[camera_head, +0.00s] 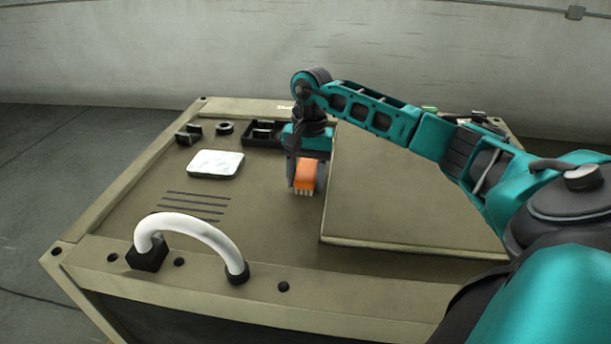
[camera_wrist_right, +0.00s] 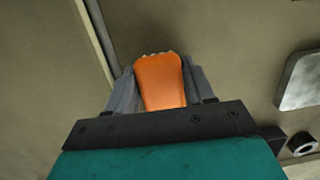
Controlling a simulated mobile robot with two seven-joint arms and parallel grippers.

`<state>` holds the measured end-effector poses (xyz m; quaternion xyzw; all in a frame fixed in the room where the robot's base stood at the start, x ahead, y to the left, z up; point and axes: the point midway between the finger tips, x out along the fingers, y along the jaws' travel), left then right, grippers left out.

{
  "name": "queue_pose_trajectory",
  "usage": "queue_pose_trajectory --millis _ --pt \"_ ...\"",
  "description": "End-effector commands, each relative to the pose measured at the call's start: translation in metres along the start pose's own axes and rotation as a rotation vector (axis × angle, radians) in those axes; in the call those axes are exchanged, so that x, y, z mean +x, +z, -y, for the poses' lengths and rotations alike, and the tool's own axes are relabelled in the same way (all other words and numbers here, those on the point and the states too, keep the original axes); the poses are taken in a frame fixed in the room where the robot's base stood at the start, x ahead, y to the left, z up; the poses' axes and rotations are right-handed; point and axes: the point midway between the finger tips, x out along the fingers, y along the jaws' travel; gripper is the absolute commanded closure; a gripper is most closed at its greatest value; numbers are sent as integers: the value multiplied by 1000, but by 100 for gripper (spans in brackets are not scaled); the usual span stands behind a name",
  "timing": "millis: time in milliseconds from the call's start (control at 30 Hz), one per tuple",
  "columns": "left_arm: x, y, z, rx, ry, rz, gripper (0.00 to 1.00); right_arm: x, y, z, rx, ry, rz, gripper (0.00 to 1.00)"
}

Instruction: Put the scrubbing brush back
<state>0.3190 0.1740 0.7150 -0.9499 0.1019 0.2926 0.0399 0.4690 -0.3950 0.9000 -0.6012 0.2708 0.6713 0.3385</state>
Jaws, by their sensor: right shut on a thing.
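The scrubbing brush (camera_head: 306,174) has an orange body and pale bristles pointing down. My right gripper (camera_head: 305,181) is shut on it, over the tan top in the head view, close to the left edge of the raised panel. In the right wrist view the orange brush (camera_wrist_right: 160,80) sits between the two grey fingers of the gripper (camera_wrist_right: 160,88), with a little of the bristles showing past its far end. Whether the bristles touch the surface I cannot tell. A black tray with compartments (camera_head: 250,141) lies behind the gripper, partly hidden by it. My left gripper is not in view.
A raised flat panel (camera_head: 400,215) covers the right side of the top. A white pad (camera_head: 215,164), a dark ring (camera_head: 225,128) and small black blocks (camera_head: 188,134) lie left. A white curved handle (camera_head: 200,226) stands at the front. Slots mark the surface between.

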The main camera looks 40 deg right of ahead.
Motion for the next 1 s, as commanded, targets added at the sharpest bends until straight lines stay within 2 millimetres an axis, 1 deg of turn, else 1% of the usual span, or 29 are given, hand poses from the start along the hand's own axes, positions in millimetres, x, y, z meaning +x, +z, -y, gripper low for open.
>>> queue_pose_trajectory --millis 33,133,367,467,567,900,1000 --pt "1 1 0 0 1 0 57 2 0 0 0 0 0 46" --pt "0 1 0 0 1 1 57 1 0 0 0 0 0 37" --pt "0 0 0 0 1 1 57 0 0 0 1 1 0 37" --pt "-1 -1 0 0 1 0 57 -4 0 0 1 0 -1 37" --pt "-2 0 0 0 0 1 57 -17 -1 0 0 -2 -3 37" --pt "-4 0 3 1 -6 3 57 -90 -1 1 2 -4 -3 37" --pt "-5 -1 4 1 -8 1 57 -105 0 0 2 -2 -1 37"
